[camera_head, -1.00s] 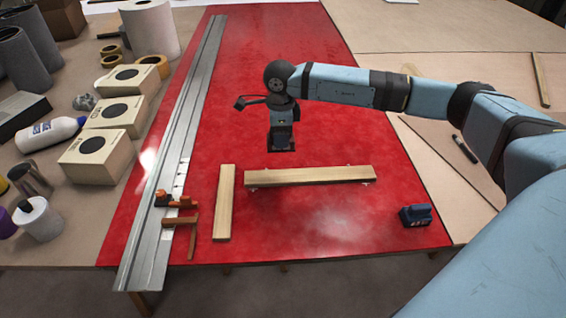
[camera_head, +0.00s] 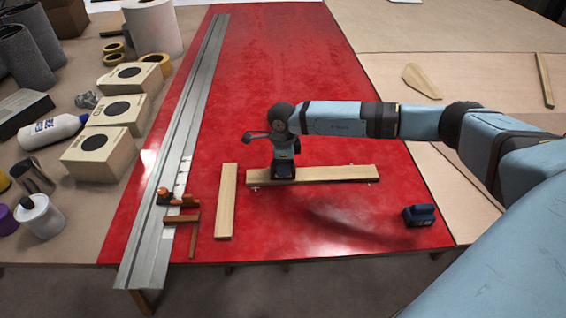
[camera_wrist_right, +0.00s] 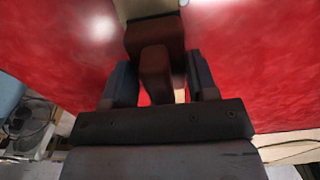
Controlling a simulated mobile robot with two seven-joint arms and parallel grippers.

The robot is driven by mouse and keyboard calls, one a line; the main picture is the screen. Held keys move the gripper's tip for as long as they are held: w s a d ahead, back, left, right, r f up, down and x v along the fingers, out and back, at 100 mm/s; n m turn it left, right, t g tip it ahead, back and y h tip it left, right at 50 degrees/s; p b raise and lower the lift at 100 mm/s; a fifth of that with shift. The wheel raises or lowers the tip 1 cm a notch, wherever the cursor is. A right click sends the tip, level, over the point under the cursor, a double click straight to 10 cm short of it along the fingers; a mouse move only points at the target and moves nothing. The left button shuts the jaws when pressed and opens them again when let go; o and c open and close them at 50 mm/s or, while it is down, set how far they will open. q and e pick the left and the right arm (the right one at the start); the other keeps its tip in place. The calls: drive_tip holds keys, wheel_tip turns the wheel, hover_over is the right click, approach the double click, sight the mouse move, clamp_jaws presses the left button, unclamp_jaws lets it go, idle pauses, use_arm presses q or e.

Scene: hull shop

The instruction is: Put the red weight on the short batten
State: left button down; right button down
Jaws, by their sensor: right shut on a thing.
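My right gripper (camera_head: 284,174) points down over the left end of the crosswise batten (camera_head: 330,174). In the wrist view its two fingers (camera_wrist_right: 160,72) are shut on the raised grip of a dark red-brown block, the red weight (camera_wrist_right: 152,40). Pale wood (camera_wrist_right: 147,8) shows just beyond the weight there. The gripper hides the weight in the head view, and I cannot tell whether it touches the batten. A second batten (camera_head: 227,202) lies lengthwise to the left and looks shorter in the picture. My left gripper is not in view.
A blue battery-like block (camera_head: 419,215) sits at the right. Boxes, rolls and bottles crowd the far left.

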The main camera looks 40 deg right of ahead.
drive_tip(key=shift+c, duration=2.1)
unclamp_jaws()
drive_tip(key=shift+f, duration=0.1)
wheel_tip(320, 180, up, 12)
drive_tip(key=shift+r, duration=0.2)
drive_tip(key=shift+f, duration=0.1)
